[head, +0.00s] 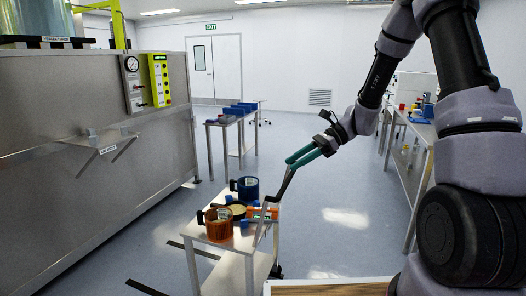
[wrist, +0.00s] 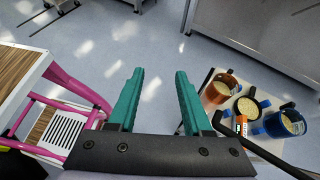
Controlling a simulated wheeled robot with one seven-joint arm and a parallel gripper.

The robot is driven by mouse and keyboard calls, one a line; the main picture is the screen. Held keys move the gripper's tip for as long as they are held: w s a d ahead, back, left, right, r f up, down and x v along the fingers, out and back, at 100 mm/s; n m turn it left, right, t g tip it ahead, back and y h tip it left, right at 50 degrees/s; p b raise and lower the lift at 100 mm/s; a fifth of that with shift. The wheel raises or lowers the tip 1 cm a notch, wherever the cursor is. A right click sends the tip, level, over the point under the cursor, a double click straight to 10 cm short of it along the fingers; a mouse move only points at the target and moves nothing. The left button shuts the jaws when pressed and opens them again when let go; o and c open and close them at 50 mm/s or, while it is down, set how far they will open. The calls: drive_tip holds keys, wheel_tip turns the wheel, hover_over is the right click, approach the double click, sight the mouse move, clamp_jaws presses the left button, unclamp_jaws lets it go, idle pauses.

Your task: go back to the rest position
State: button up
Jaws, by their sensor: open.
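My gripper (head: 303,157) is at the end of my arm, above and to the right of the small cart in the head view. Its teal fingers also show in the wrist view (wrist: 160,73), apart with only floor between them. Nothing is held. An orange pot (head: 219,230), a blue pot (head: 247,194) and a dark round container with pale contents (head: 238,212) stand on the small cart (head: 238,246). The same group shows at the right of the wrist view, clear of the fingers.
A large steel vessel housing (head: 80,150) with a fold-out shelf (head: 105,145) fills the left. A bench (head: 225,120) with blue items stands behind. Another bench (head: 425,130) is at the right. A pink frame (wrist: 75,90) is left in the wrist view. Open floor (head: 335,200) lies between.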

drive_tip(key=s+d+r+n+t+h, duration=0.4)
drive_tip(key=s+d+r+n+h, duration=0.1)
drive_tip(key=r, duration=0.5)
drive_tip(key=s+d+r+n+t+h, duration=0.4)
drive_tip(key=s+d+r+n, duration=0.3)
drive_tip(key=s+d+r, duration=0.3)
drive_tip(key=shift+s+r+t+h, duration=0.5)
drive_tip(key=shift+s+t, duration=0.3)
drive_tip(key=shift+s, duration=0.4)
